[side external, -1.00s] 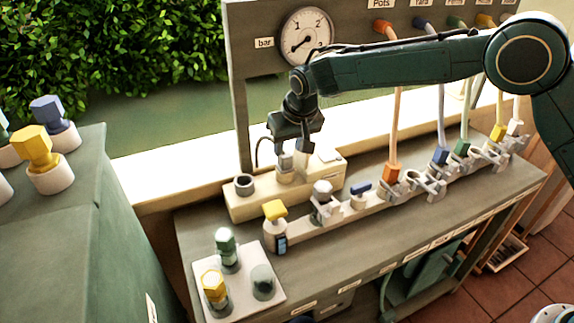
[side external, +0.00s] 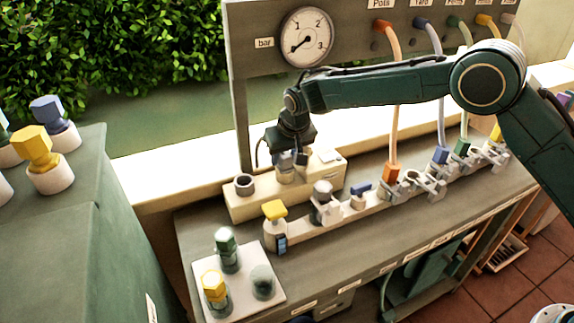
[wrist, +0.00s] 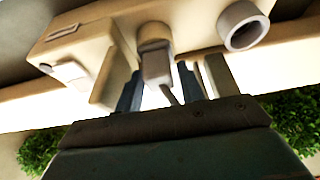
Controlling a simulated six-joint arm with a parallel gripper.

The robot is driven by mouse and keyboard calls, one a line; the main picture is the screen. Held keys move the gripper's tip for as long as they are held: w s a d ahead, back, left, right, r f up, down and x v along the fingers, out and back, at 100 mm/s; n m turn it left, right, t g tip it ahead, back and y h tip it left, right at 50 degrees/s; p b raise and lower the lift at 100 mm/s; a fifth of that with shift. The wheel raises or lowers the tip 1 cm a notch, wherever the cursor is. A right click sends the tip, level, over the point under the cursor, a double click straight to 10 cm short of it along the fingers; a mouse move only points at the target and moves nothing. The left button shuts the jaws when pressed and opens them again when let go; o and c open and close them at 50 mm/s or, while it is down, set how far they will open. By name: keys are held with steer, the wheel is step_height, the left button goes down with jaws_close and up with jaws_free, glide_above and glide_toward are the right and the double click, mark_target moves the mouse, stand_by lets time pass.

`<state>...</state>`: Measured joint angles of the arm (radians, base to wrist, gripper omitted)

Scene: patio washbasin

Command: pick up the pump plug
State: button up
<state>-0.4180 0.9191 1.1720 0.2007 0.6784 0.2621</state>
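I take the grey plug (side external: 285,172) in the middle of the cream block (side external: 245,207) to be the pump plug, though no readable label confirms it. It stands upright in its socket. My gripper (side external: 289,157) is directly above it, pointing down, with its fingers at the height of the plug's top. In the wrist view, the plug's grey squarish grip (wrist: 157,66) lies between the fingers of my gripper (wrist: 161,88), which look apart. The plug's upper part is partly hidden by the gripper in the side external view.
An empty grey ring socket (side external: 244,184) is left of the plug. A yellow-topped plug (side external: 275,210) and a grey-domed plug (side external: 322,190) stand in front. A white tray (side external: 240,309) holds several plugs at the front left. Hoses hang at the right, including an orange one (side external: 394,115).

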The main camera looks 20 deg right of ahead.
mark_target(285, 154)
stand_by(0.3)
steer(key=c, duration=0.8)
steer(key=shift+o, duration=0.2)
steer(key=shift+r, duration=0.15)
step_height(285, 154, up, 6)
steer(key=shift+r, duration=0.25)
steer(key=shift+s+r, duration=0.15)
steer(key=shift+r, duration=0.05)
steer(key=s, duration=1.7)
steer(key=shift+s, duration=0.35)
